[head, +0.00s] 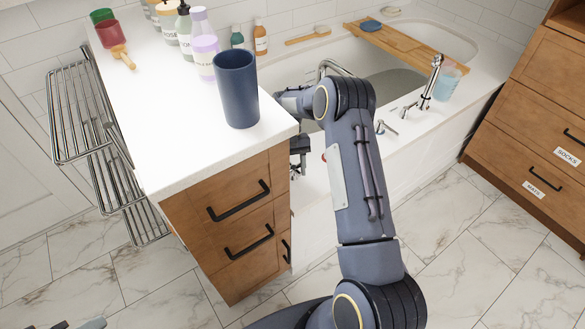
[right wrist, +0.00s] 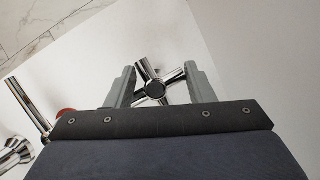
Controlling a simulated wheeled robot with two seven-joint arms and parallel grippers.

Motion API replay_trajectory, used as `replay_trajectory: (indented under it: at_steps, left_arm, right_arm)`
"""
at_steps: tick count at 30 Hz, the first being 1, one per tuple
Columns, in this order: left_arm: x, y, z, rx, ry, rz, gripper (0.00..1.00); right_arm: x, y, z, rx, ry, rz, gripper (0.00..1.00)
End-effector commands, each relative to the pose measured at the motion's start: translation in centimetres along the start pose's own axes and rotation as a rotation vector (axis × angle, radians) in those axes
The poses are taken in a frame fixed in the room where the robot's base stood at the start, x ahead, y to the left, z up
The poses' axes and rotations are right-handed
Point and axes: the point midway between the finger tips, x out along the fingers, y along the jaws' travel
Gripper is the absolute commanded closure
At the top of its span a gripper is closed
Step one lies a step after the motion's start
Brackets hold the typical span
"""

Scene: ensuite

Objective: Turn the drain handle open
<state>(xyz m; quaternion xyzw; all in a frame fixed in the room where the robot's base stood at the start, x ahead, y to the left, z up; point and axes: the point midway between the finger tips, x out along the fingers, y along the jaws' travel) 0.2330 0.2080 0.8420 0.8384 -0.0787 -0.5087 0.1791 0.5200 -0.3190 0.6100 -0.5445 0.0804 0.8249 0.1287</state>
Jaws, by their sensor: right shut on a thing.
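The drain handle (right wrist: 155,90) is a chrome cross-shaped handle with a round hub, seen in the right wrist view against a white surface. My right gripper (right wrist: 160,72) has its two grey fingers on either side of it and is shut on its spokes. In the head view my right gripper (head: 298,160) shows only partly, as a dark piece beside the cabinet corner; the handle is hidden there. A small grey tip of what looks like my left gripper (head: 94,323) shows at the bottom left edge; its jaws cannot be made out.
A wooden cabinet (head: 235,235) with a white top stands left of my right arm, with a blue cup (head: 237,90) near its corner. The bathtub (head: 480,95) carries a wooden tray (head: 405,45) and chrome taps (head: 430,85). Marble floor is open at lower right.

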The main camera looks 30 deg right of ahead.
Motion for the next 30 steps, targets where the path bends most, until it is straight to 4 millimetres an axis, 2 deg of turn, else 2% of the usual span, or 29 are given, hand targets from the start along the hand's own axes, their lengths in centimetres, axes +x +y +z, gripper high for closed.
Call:
replay_trajectory:
  at_steps: [1,9,10,16,25,30]
  left_arm:
    - [0.0,0.0,0.0,0.0,0.0,0.0,0.64]
    - [0.0,0.0,0.0,0.0,0.0,0.0,0.64]
    - [0.0,0.0,0.0,0.0,0.0,0.0,0.64]
    - [0.0,0.0,0.0,0.0,0.0,0.0,0.64]
    - [0.0,0.0,0.0,0.0,0.0,0.0,0.64]
    - [-0.2,0.1,-0.1,0.0,0.0,0.0,0.64]
  right_arm:
    - [-0.4,1.0,-0.7,0.003,0.028,0.017,0.74]
    - [-0.4,1.0,-0.7,0.003,0.029,0.017,0.74]
    - [-0.4,1.0,-0.7,0.002,0.029,0.017,0.49]
    - [-0.4,0.8,-0.6,0.003,0.026,0.015,0.24]
    - [-0.5,0.5,-0.4,0.0,0.019,0.012,0.24]
    - [-2.7,0.5,-0.4,0.0,0.023,0.012,0.24]
